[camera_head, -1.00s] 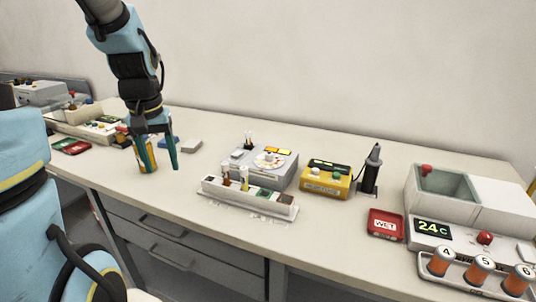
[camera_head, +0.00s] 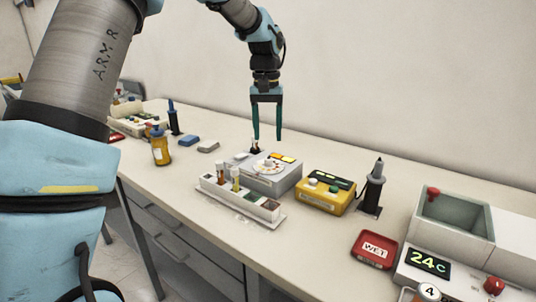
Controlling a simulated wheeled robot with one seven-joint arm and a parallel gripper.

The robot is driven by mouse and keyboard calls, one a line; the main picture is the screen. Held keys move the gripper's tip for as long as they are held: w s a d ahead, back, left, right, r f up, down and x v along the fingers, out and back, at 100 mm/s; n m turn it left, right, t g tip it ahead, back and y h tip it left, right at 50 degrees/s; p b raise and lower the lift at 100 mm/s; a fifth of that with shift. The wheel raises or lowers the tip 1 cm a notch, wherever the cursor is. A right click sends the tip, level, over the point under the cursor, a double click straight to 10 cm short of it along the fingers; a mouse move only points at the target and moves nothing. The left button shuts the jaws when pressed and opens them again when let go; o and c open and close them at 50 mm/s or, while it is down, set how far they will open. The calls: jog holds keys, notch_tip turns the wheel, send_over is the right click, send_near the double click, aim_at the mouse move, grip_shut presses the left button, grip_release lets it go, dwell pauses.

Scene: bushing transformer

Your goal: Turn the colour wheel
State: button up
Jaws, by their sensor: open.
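The colour wheel (camera_head: 267,166) is a pale disc with small coloured marks on top of a grey box-shaped device (camera_head: 284,181) on the bench. Two lit orange-yellow panels (camera_head: 284,158) sit behind the wheel. My gripper (camera_head: 266,138) points straight down above the back of the device. Its two dark green fingers are apart with nothing between them. The fingertips appear close above or behind the wheel; the exact gap is hard to tell.
A white rack with vials (camera_head: 240,201) stands in front of the device. A yellow box (camera_head: 325,194) and a dark upright tool (camera_head: 374,188) stand to its right. A red WET tray (camera_head: 374,250) lies nearer. A yellow bottle (camera_head: 160,150) stands left. Bare bench (camera_head: 190,220) shows front left.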

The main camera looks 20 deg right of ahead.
aim_at(268, 158)
notch_tip(268, 158, down, 7)
jog(key=shift+s+f+p, duration=0.1)
jog(key=shift+f+p, duration=0.1)
jog(key=shift+p, duration=0.5)
jog(key=shift+c, duration=0.2)
grip_shut()
